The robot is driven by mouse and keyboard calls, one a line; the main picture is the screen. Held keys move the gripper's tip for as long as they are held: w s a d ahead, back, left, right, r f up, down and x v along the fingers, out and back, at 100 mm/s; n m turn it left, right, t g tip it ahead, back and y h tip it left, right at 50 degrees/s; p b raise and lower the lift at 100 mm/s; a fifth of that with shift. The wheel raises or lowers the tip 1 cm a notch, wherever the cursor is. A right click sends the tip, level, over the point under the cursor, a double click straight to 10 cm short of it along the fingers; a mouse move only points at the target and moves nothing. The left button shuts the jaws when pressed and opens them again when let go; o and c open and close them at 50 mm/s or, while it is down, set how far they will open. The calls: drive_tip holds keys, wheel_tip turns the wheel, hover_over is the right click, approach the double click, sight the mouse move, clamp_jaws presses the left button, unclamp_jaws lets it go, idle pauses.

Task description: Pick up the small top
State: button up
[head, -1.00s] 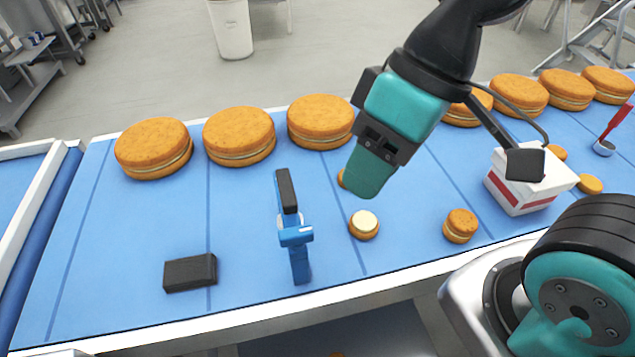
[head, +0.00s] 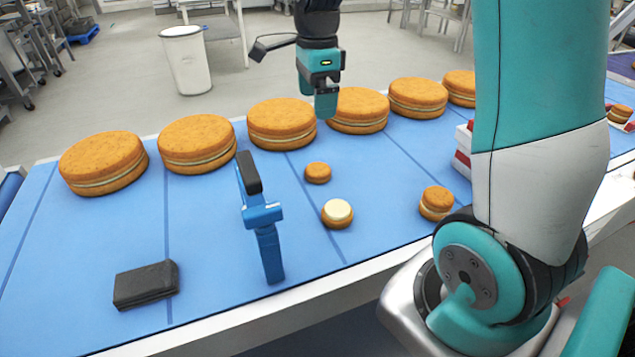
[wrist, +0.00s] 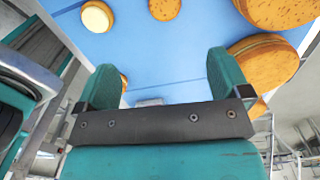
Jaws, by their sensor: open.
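The small top (head: 318,172) is a small plain orange-brown biscuit lying on the blue belt in the head view, behind a small cream-topped round (head: 337,213). In the wrist view the small top (wrist: 165,8) is at the upper edge, partly cut off, with the cream-topped round (wrist: 97,16) to its left. My gripper (head: 326,105) is up in front of the large filled rounds in the head view, apart from the small top. In the wrist view my gripper (wrist: 160,78) has its two teal fingers wide apart, with nothing held between them.
Large filled rounds (head: 282,122) line the belt's far side. A small filled round (head: 437,203) sits right of the cream-topped one.

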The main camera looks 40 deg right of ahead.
drive_tip(key=m, duration=0.1)
hover_over(320, 168)
wheel_tip(320, 168, down, 12)
drive_tip(key=shift+a+r+p, duration=0.1)
drive_tip(key=shift+a+p, duration=0.05)
drive_tip(key=shift+p, duration=0.25)
drive_tip(key=shift+f+p, duration=0.55)
drive_tip(key=shift+f, duration=2.45)
drive_tip(key=c, duration=0.8)
